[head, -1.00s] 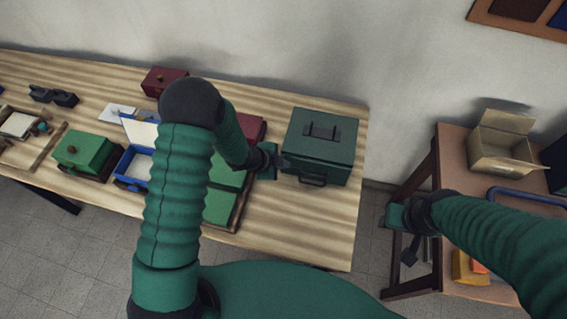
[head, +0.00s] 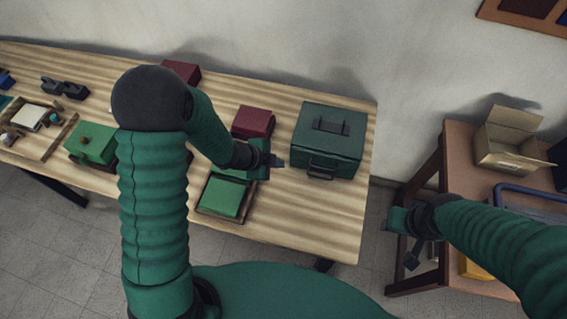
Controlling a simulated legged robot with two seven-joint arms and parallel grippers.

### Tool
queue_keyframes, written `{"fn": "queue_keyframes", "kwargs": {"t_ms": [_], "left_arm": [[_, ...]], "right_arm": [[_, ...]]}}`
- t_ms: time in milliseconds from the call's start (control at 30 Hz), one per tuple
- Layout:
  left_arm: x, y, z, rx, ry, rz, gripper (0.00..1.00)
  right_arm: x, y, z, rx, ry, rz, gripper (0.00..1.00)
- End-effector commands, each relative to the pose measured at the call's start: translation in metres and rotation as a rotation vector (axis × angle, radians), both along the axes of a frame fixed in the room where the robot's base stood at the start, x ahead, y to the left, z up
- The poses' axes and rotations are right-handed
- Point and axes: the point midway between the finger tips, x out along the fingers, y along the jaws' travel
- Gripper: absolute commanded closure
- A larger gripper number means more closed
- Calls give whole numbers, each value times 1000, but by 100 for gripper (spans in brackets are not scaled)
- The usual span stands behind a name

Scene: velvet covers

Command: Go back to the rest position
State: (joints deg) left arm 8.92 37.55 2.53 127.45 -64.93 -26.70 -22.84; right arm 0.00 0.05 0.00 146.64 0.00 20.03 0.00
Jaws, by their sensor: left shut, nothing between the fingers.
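My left gripper (head: 277,161) is shut and empty. It hangs over the striped wooden table (head: 310,228), just left of a dark green box with a handle (head: 329,139), with a small gap between them in the picture. My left arm rises from the bottom and bends at a dark elbow. My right gripper (head: 387,219) shows at the right, in front of the side table's legs. It is small and seen from the side, so its jaws are unclear.
A dark red box (head: 253,122) and a green box (head: 91,143) stand on the table. A brown side table (head: 462,165) at right carries an open cardboard box (head: 512,141). Bare floor lies between the tables.

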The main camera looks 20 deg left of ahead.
Motion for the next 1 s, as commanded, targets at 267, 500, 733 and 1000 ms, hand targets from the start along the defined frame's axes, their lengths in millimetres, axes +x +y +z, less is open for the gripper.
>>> {"fn": "queue_keyframes", "kwargs": {"t_ms": [267,500,733,1000], "left_arm": [[-6,8,10,4,3,19,100],[-36,66,43,25,148,683,100],[-137,60,61,-148,444,1304,100],[-152,53,63,-182,505,1380,100]], "right_arm": [[0,0,1,0,0,0,56],[-1,0,-21,0,0,0,56],[-1,0,-34,0,0,0,56],[-1,0,-34,0,0,0,56]]}}
